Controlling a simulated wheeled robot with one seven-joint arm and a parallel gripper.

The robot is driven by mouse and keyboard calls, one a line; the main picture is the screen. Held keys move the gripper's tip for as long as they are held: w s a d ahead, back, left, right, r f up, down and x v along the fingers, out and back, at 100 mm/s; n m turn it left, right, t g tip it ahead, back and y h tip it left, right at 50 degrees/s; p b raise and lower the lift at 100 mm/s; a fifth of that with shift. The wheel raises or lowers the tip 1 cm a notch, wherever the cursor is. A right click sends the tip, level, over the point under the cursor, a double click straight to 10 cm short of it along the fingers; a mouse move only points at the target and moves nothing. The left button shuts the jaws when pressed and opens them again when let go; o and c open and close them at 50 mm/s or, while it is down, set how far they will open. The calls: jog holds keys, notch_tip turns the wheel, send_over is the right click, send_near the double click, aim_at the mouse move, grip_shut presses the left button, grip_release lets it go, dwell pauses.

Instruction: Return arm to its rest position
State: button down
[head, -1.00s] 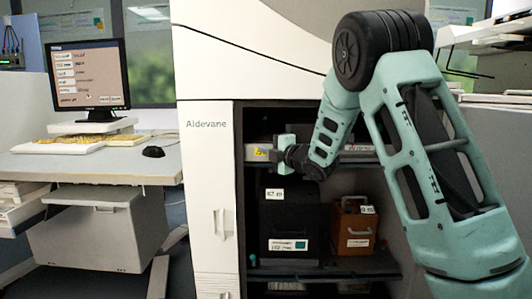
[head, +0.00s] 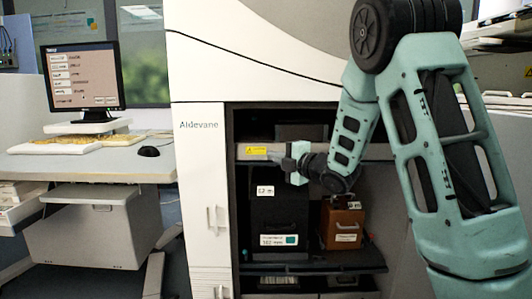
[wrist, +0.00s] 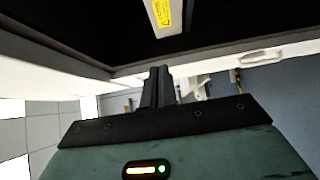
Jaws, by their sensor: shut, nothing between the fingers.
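My teal arm reaches in from the right in the head view, bent at a high elbow. My gripper (head: 292,163) is in front of the open bay of the white Aldevane printer (head: 205,195), by the grey bar with a yellow label. In the wrist view its dark fingers (wrist: 158,86) are together with nothing between them. A black box (head: 280,217) and a brown box with a handle (head: 343,228) stand on the shelf below. My wrist covers part of the bar and the top of the brown box.
The printer's dark bay edge and yellow label (wrist: 165,15) fill the upper wrist view, close to my gripper. A desk (head: 90,166) with a monitor (head: 82,78) stands at left, over a grey cabinet (head: 85,235). Open floor lies between desk and printer.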

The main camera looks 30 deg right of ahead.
jog(key=s+a+f+m+g, duration=0.3)
jog(key=s+a, duration=0.1)
jog(key=a, duration=0.4)
jog(key=s+a+f+m+g, duration=0.3)
jog(key=a, duration=0.4)
jog(key=s+a+f+m+g, duration=0.3)
jog(key=s+a+f, duration=0.1)
jog(key=a, duration=0.4)
jog(key=s+a+f+m+g+h, duration=0.15)
jog(key=s+a+g, duration=0.25)
jog(key=s, duration=0.8)
jog(key=s+a+f+m+g+h, duration=0.15)
jog(key=s+a+g, duration=0.25)
jog(key=s, duration=0.9)
notch_tip(320, 180, up, 35)
jog(key=s+p, duration=0.1)
jog(key=p, duration=3.4)
jog(key=shift+d+m+g, duration=0.3)
jog(key=shift+s+f, duration=0.1)
